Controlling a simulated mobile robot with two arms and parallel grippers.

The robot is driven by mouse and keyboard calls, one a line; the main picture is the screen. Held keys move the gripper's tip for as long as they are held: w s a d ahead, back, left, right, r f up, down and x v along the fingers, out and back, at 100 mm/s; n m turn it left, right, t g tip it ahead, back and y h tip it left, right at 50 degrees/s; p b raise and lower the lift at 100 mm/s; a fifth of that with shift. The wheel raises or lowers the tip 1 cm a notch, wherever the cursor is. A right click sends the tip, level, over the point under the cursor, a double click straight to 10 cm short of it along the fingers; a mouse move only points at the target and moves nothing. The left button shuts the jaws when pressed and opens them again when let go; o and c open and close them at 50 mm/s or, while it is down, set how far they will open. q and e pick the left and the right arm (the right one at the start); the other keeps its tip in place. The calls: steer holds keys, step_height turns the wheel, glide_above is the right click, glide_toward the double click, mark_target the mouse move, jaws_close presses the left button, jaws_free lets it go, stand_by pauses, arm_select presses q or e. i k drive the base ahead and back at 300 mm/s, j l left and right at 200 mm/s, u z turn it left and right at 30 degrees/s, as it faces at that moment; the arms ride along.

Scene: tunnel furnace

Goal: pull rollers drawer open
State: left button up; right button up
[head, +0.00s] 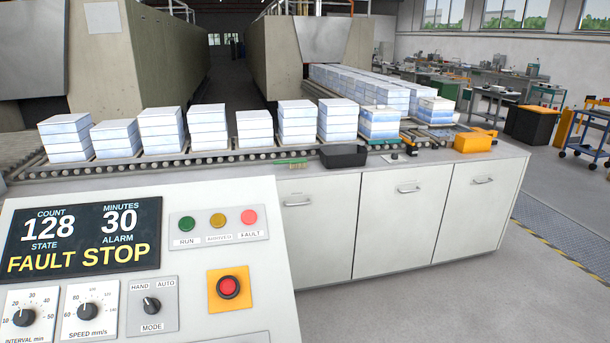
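A long white cabinet stands under the roller conveyor (210,160). Three of its fronts show with handles: a left front (318,240), a middle front (400,225) and a right front (478,215). Each has a metal bar handle near its top: left handle (297,204), middle handle (408,190), right handle (482,181). All three fronts look shut and flush. I cannot read a label that tells which one is the rollers drawer. Neither of my grippers is in view.
A control console (150,270) stands close at front left, showing "FAULT STOP", and covers part of the cabinet. White-blue stacks (163,130) stand on the conveyor. A black tray (343,156) and an orange box (473,143) sit on the counter. The floor (480,305) at front right is clear.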

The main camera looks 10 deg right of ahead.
mark_target(400, 211)
steer(key=i+l, duration=0.1)
steer(key=l, duration=0.4)
steer(key=i+l, duration=0.1)
steer(key=l, duration=0.4)
steer(key=i+l, duration=0.1)
steer(key=l, duration=0.4)
steer(key=i+l, duration=0.1)
steer(key=l, duration=0.4)
steer(key=i+l, duration=1.05)
steer(key=i, duration=0.25)
